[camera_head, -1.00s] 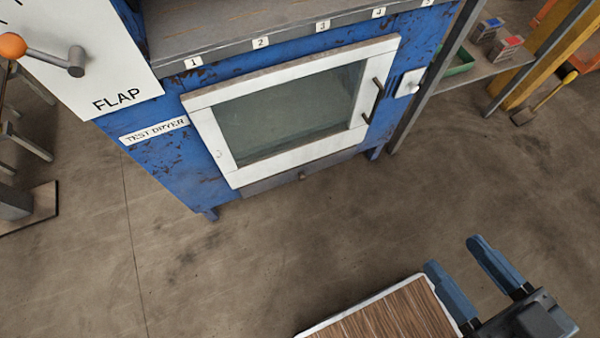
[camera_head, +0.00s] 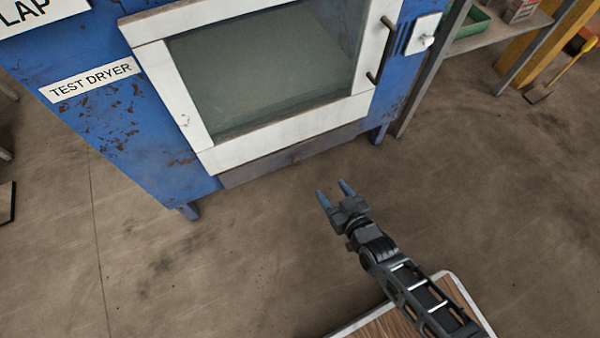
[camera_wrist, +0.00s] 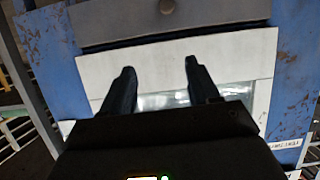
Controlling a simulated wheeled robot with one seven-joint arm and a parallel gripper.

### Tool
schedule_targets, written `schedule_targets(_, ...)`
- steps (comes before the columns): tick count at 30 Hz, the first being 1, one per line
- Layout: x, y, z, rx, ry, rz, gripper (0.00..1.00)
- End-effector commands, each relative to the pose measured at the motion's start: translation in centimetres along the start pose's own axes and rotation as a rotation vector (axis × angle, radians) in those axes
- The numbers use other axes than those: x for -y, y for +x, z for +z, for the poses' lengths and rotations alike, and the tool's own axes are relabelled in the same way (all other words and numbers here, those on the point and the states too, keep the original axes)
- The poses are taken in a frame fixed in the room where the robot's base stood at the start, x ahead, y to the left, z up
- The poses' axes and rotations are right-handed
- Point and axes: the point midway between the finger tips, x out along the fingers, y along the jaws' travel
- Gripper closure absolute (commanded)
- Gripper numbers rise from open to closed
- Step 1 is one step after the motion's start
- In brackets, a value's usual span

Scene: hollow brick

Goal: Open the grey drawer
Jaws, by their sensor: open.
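The grey drawer (camera_head: 260,170) is a low, narrow front beneath the white-framed glass door of the blue test dryer. It looks shut, with a small dark round knob (camera_head: 296,160) at its middle. My gripper (camera_head: 332,188) is open and empty, in front of the dryer and a little right of the knob in the head view. In the wrist view, which is turned over, the drawer (camera_wrist: 110,22) crosses the top and its knob (camera_wrist: 167,6) is at the top edge. My open gripper (camera_wrist: 159,66) points towards it there, apart from the knob.
The white door frame (camera_head: 290,128) with a dark bar handle (camera_head: 382,50) is just above the drawer. The dryer's blue legs (camera_head: 188,211) reach the floor. A shelf with a green tray (camera_head: 468,27) stands at the right. The concrete floor (camera_head: 230,270) in front is clear.

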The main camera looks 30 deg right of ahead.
Motion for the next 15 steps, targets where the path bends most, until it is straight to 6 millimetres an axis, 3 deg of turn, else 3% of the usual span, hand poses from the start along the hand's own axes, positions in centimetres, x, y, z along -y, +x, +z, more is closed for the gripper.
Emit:
schedule_targets(1, 0.5, 3.2, 1.8, 0.002, 0.006, 0.0, 0.4)
schedule_targets(6, 1.6, 9.3, 3.6, 0.018, 0.019, 0.003, 0.4)
schedule_targets(9, 2.0, 11.3, 3.9, 0.024, 0.024, 0.003, 0.4)
schedule_targets(15, 2.3, 12.9, 4.1, 0.03, 0.027, 0.003, 0.4)
